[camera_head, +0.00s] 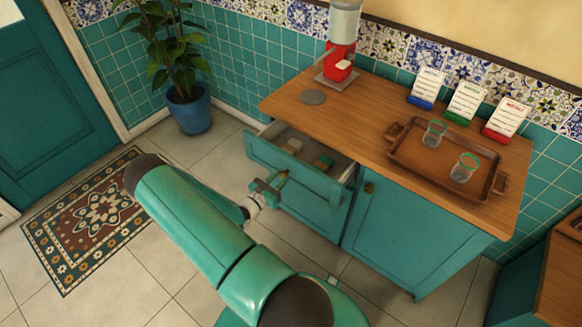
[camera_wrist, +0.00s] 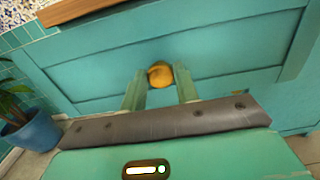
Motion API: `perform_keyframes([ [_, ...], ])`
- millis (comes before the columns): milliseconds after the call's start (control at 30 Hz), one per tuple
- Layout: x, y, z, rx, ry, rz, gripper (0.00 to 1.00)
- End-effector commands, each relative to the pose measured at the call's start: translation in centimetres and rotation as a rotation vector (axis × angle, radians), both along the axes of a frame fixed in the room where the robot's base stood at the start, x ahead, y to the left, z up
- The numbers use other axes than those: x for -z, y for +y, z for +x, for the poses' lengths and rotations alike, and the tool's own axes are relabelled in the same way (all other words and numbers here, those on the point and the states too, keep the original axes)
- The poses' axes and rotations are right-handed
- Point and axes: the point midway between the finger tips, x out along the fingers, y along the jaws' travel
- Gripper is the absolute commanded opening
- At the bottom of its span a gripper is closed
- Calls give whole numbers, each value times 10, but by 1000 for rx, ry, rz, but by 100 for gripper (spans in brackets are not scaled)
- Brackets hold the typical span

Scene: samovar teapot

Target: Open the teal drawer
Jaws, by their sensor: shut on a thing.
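The teal drawer (camera_head: 318,182) is at the upper left of the teal cabinet and stands partly pulled out. Its inside shows, with a few small items in it. My gripper (camera_head: 270,187) is at the left part of the drawer front. In the wrist view my gripper (camera_wrist: 159,86) has one finger on each side of the round brass knob (camera_wrist: 160,75), shut on it. The drawer front (camera_wrist: 225,52) fills the wrist view behind the knob.
The wooden counter (camera_head: 375,107) holds a red dispenser (camera_head: 341,60), a tray (camera_head: 410,160) with two glasses, and three cards. A potted plant (camera_head: 188,108) stands left of the cabinet. A patterned rug (camera_head: 85,215) lies on the floor at left. The tiled floor between is clear.

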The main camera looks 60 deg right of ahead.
Motion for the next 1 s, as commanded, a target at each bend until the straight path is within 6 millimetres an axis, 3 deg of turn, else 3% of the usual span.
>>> perform_keyframes([
  [200,0,63,12,-6,0,3,0],
  [500,1,135,22,-4,0,3,0],
  [700,1,164,26,-2,-1,4,0],
  [1000,1,179,28,0,0,3,0],
])
